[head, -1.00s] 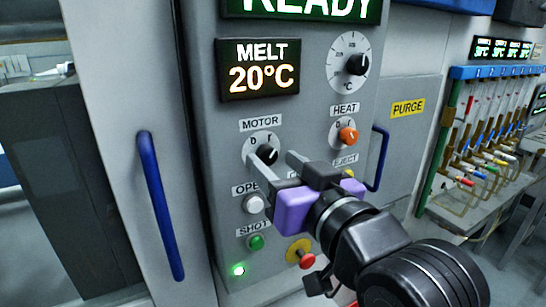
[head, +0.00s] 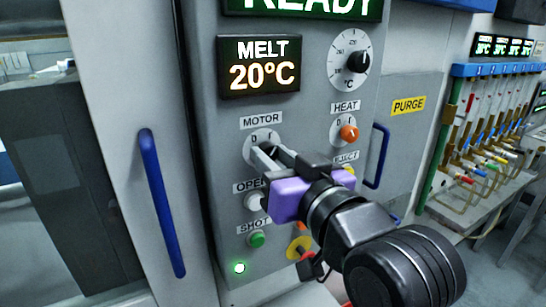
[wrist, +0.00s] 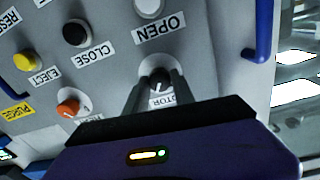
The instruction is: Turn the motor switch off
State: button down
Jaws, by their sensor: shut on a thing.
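The motor switch is a small black rotary knob (wrist: 160,76) under the MOTOR label (head: 262,121) on the grey control panel. In the head view my fingers cover most of the knob and its dial. My gripper (head: 266,152), with its purple body, reaches in from the lower right. In the wrist view its two dark fingers (wrist: 158,84) lie on either side of the knob, shut on it. A pale pointer mark shows on the knob, but I cannot tell clearly which setting it points to.
The orange HEAT knob (head: 349,133) is to the right. The white OPEN button (head: 252,201) and green SHOT button (head: 257,239) are below. A MELT display (head: 259,66) reads 20°C. Blue handles (head: 160,200) stand out on both sides. A green lamp (head: 240,267) is lit.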

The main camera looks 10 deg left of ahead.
jog(key=shift+n, duration=0.3)
jog(key=n, duration=0.3)
jog(key=n+b, duration=0.1)
jog(key=n, duration=0.2)
jog(key=shift+f+n, duration=0.1)
jog(key=shift+n, duration=0.2)
jog(key=n+b, duration=0.2)
jog(key=n, duration=0.4)
jog(key=shift+n, duration=0.4)
jog(key=shift+y, duration=0.3)
jog(key=c, duration=1.1)
grip_release()
jog(key=shift+o, duration=0.2)
